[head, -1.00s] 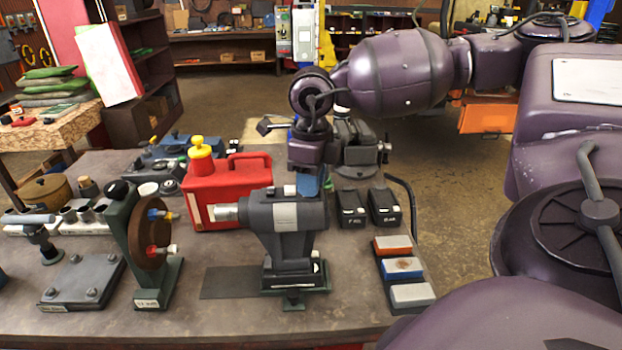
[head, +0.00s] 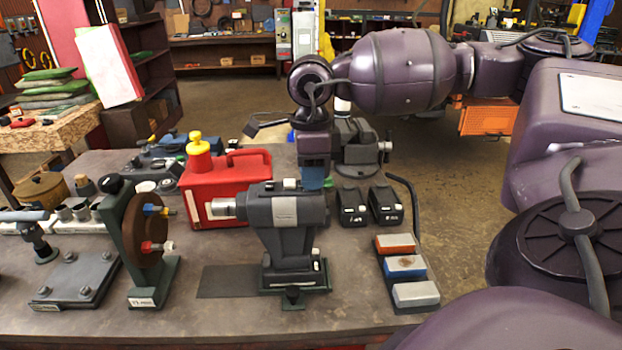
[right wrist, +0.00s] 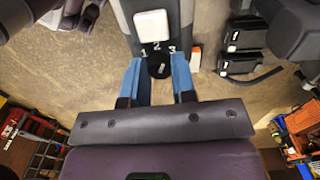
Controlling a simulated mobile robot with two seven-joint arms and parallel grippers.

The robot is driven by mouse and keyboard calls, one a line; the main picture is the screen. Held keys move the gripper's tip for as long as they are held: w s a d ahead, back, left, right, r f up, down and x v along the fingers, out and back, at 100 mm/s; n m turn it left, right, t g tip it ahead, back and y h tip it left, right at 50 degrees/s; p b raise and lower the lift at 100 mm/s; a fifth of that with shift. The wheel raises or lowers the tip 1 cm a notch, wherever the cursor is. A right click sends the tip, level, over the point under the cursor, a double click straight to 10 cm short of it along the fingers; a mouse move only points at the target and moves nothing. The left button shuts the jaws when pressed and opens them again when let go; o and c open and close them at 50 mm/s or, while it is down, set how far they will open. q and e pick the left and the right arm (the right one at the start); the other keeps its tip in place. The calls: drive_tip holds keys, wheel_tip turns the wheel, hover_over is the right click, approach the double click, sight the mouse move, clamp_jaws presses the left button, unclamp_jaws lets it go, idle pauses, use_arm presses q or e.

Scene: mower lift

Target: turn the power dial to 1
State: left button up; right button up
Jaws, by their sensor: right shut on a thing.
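The grey bench tool (head: 288,235) with a silver nozzle stands on the workbench. In the right wrist view its top (right wrist: 182,14) carries a white square button and a small black power dial (right wrist: 158,60). The numbers 1, 2 and 3 are marked in an arc beside the dial. My right gripper (right wrist: 159,70) has its two blue fingers on either side of the dial, shut on it. In the head view the right gripper (head: 315,180) comes down at the back of the tool's top. A short white mark shows on the dial, but its exact setting is unclear. My left gripper is out of view.
A red can (head: 228,185) with a yellow cap stands close behind the tool. Two black battery packs (head: 385,206) and a rack of coloured blocks (head: 403,265) lie to the right. A green stand with a brown wheel (head: 145,235) is to the left.

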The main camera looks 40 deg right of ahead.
drive_tip(key=n+b, duration=0.1)
drive_tip(key=n, duration=0.2)
drive_tip(key=shift+n, duration=0.3)
drive_tip(key=shift+n+b, duration=0.3)
drive_tip(key=shift+n, duration=0.1)
drive_tip(key=o, duration=0.9)
drive_tip(key=shift+o, duration=0.2)
drive_tip(key=shift+r, duration=0.15)
